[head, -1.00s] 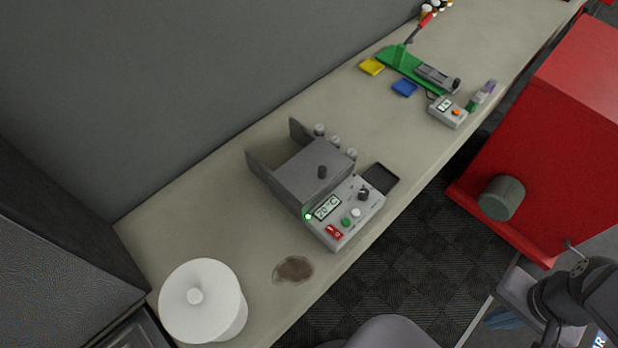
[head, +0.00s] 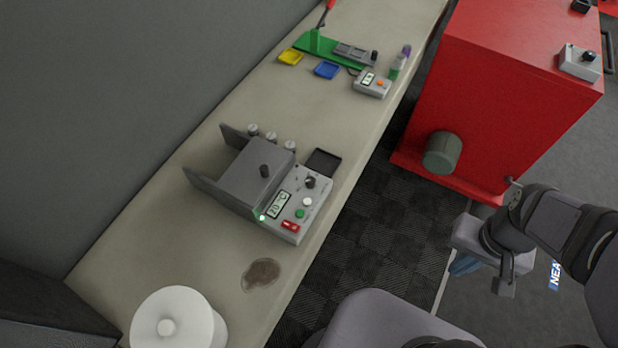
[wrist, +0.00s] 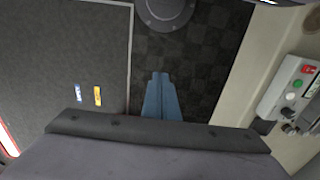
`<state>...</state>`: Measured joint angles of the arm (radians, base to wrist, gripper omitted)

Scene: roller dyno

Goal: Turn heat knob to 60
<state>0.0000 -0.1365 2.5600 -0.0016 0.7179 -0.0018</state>
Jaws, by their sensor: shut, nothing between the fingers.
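The grey heater box (head: 250,178) stands on the bench with a control panel (head: 316,200) at its right side. The panel carries a dark knob (head: 310,182), a white button, a green button, a red switch and a small display (head: 279,205) in °C; its first digit is too small to read surely. The knob's pointer setting cannot be read. In the wrist view the panel (wrist: 277,93) is at the right edge, with the dark knob (wrist: 287,113) low on it. My gripper (head: 462,268) is shut and empty, its blue fingers (wrist: 160,76) over the floor, well apart from the panel.
A red cabinet (head: 500,110) stands right of the bench (head: 345,110), across a strip of dark floor (head: 350,255). A black tray (head: 323,162) lies beside the panel. A white roll (head: 175,318) and a brown stain (head: 261,275) are at the near end.

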